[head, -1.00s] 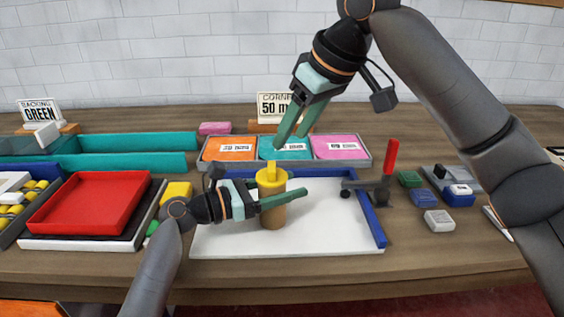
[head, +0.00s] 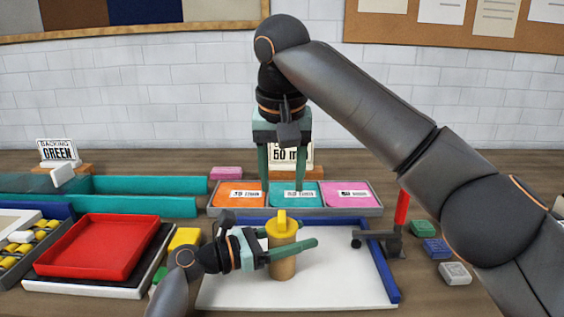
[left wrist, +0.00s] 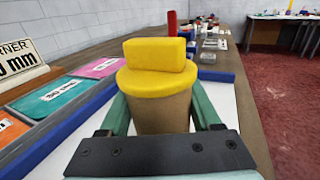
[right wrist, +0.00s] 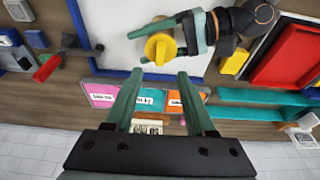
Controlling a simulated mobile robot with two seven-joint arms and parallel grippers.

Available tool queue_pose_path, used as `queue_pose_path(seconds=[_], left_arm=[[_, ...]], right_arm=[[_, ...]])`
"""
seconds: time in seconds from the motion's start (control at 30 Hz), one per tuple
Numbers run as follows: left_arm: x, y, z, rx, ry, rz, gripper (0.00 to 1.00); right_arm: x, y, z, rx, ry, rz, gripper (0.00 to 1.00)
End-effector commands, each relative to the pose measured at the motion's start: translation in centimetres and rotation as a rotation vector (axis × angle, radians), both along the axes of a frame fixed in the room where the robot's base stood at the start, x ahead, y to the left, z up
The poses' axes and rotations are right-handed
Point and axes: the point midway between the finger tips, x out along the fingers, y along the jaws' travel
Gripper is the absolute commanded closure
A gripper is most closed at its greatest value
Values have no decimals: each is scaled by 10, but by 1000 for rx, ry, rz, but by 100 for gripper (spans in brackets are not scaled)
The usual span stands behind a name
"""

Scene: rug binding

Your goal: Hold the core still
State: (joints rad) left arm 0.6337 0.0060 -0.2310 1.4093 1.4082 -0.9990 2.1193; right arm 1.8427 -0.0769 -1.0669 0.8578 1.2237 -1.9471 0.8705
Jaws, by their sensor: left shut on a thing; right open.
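The core (head: 284,268) is a brown cardboard cylinder standing upright on the white board (head: 345,290), with a yellow cap (head: 281,227) and raised yellow block on top. My left gripper (head: 288,250) is shut around the core's upper body, just below the cap. In the left wrist view, the core (left wrist: 160,112) sits between the two green fingers, its lower part hidden. My right gripper (head: 282,187) is open and empty, pointing down behind the core near the orange and teal pads. The right wrist view shows its fingers (right wrist: 161,74) apart, with the cap (right wrist: 160,48) beyond them.
A grey tray of orange, teal and pink labelled pads (head: 345,195) lies behind the board. A blue rail (head: 384,272) edges the board. A red-handled tool (head: 402,208) stands at right, and a red tray (head: 100,247) at left. The white board's front is clear.

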Motion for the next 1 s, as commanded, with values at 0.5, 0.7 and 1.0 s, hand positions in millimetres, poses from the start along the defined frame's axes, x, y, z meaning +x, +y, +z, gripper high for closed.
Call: queue_pose_path(seconds=[0.5,0.7,1.0], left_arm=[[0,0,-1,1,1,0,100],[0,0,-1,1,1,0,100],[0,0,-1,1,1,0,100]], right_arm=[[21,0,-77,1,1,2,45],[22,0,-82,2,1,3,45],[22,0,-81,2,0,3,60]])
